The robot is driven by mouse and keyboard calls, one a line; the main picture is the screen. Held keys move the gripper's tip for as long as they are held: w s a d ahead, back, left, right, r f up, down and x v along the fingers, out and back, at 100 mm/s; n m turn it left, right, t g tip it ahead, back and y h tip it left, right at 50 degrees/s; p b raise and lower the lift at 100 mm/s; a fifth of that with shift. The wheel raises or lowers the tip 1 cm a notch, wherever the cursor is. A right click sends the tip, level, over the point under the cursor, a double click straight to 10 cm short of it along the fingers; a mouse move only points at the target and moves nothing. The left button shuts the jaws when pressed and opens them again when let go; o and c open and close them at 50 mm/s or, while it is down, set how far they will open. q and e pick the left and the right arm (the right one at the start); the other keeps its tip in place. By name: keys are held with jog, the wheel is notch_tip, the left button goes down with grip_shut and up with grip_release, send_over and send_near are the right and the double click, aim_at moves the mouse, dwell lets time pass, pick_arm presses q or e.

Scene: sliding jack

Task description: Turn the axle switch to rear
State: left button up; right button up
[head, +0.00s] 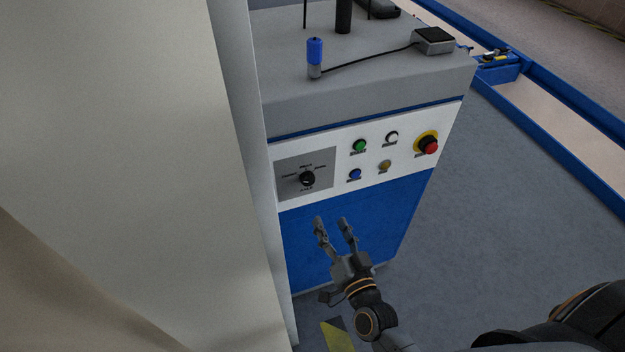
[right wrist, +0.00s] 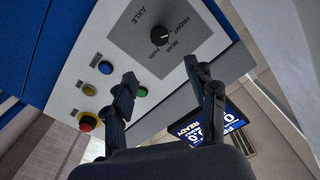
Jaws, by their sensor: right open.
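The axle switch is a black round knob (head: 307,178) on a grey plate (head: 290,160) at the left of the white control panel. In the right wrist view the knob (right wrist: 160,35) sits at top centre, with the labels AXLE, FRONT, REAR and PARK around it. My right gripper (head: 334,220) is open and empty. In the head view it is below and to the right of the knob, in front of the cabinet's blue lower front. In the right wrist view its fingers (right wrist: 166,85) are spread below the knob, apart from it. My left gripper is out of view.
Right of the switch are a green button (head: 360,146), a white button (head: 391,138), a blue button (head: 355,174), an amber button (head: 384,166) and a red emergency stop (head: 431,147). A pale wall or post (head: 120,150) stands close on the left. Open floor (head: 490,210) lies to the right.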

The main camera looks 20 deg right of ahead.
aim_at(309, 181)
jog(key=w, duration=0.4)
jog(key=w+p, duration=0.1)
jog(key=w, duration=0.4)
jog(key=w+p, duration=0.1)
jog(key=w, duration=0.3)
jog(key=shift+w+a+f, duration=0.1)
jog(key=shift+w+a, duration=0.15)
jog(key=shift+a, duration=0.1)
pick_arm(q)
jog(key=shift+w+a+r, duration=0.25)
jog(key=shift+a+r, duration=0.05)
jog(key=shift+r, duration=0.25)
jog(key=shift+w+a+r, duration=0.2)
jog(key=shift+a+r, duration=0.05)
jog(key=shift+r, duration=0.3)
pick_arm(e)
jog(key=shift+c, duration=0.2)
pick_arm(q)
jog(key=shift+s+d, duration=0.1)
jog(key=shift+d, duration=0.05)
pick_arm(e)
jog(key=c, duration=1.1)
